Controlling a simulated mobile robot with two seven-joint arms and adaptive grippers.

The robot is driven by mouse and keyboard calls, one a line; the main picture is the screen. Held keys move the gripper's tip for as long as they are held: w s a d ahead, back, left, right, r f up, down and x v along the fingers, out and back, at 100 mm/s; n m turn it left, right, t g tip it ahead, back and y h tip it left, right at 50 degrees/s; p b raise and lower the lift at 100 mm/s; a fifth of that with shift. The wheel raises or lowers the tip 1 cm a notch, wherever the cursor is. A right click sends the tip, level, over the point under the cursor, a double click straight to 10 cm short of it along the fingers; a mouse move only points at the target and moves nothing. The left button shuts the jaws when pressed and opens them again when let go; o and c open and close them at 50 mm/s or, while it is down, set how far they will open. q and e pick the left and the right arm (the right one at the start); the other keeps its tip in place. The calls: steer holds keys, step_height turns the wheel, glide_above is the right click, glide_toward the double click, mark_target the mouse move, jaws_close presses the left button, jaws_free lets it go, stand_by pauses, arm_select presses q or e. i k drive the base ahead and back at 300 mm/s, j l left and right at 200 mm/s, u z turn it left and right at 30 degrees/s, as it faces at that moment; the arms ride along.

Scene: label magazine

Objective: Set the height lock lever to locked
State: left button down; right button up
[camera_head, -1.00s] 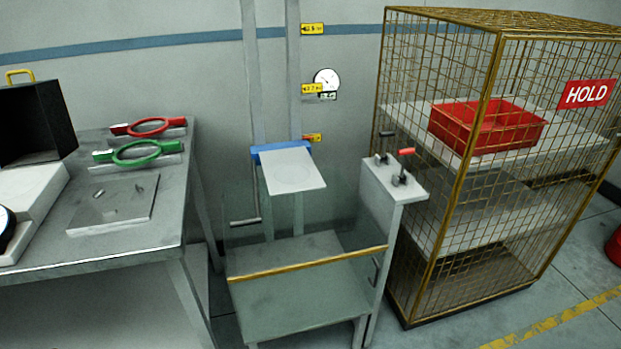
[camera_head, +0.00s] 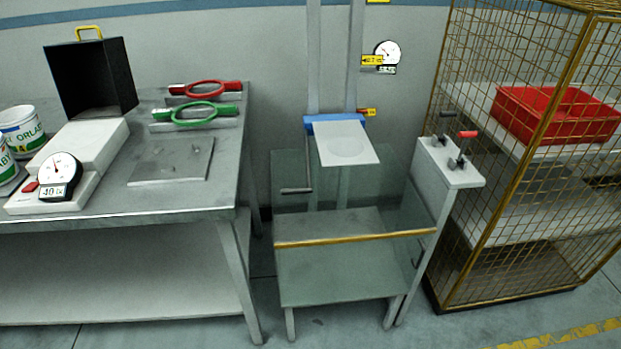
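A small lever with a red grip (camera_head: 467,134) stands on top of the narrow grey post (camera_head: 447,165) at the right of the lift stand. A second, dark-knobbed lever (camera_head: 445,116) stands beside it. Which of these is the height lock lever, and whether it is locked, I cannot tell. The stand carries a white plate on a blue carriage (camera_head: 336,124) between two uprights, with a crank handle (camera_head: 297,190) at its left. Neither of my grippers is in view.
A metal table (camera_head: 110,213) at the left holds a dial gauge (camera_head: 60,172), a black box (camera_head: 92,76), white tubs (camera_head: 22,128) and red and green ring tools (camera_head: 205,112). A wire cage (camera_head: 530,200) with a red bin (camera_head: 556,112) stands right. Floor in front looks clear.

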mark_target(448, 114)
steer(key=z, duration=0.7)
steer(key=i+l, duration=0.05)
steer(key=i, duration=0.05)
